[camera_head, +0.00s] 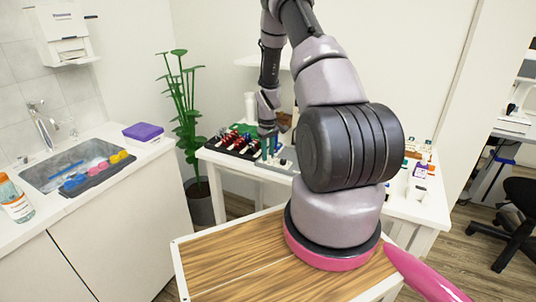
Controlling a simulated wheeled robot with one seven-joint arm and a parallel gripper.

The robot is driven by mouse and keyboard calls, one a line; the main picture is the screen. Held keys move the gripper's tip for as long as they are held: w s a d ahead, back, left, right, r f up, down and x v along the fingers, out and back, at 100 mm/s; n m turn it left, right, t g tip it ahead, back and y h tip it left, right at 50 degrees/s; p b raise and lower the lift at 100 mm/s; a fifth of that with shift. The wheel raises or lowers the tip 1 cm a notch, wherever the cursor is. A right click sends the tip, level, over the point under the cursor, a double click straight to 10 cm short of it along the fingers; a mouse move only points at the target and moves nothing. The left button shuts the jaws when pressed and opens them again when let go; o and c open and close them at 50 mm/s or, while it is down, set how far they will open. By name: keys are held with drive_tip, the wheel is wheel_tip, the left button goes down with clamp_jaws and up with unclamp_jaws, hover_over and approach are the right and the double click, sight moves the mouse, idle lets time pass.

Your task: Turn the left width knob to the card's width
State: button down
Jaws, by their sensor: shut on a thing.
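My gripper (268,132) is at the far white table, pointing down over a grey device (275,164) with small upright teal parts. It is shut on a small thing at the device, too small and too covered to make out. I cannot tell from here whether this is the left width knob. The knobs and their settings are not readable. I cannot pick out the card; my large arm hides the middle of the table.
Small bottles and a white box (418,185) stand on the table's right. A potted plant (187,120) is left of the table. A sink (80,165) is at far left.

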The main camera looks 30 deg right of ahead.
drive_tip(key=m, duration=0.5)
drive_tip(key=shift+m, duration=2.3)
drive_tip(key=c, duration=0.9)
unclamp_jaws()
wheel_tip(320, 180, up, 11)
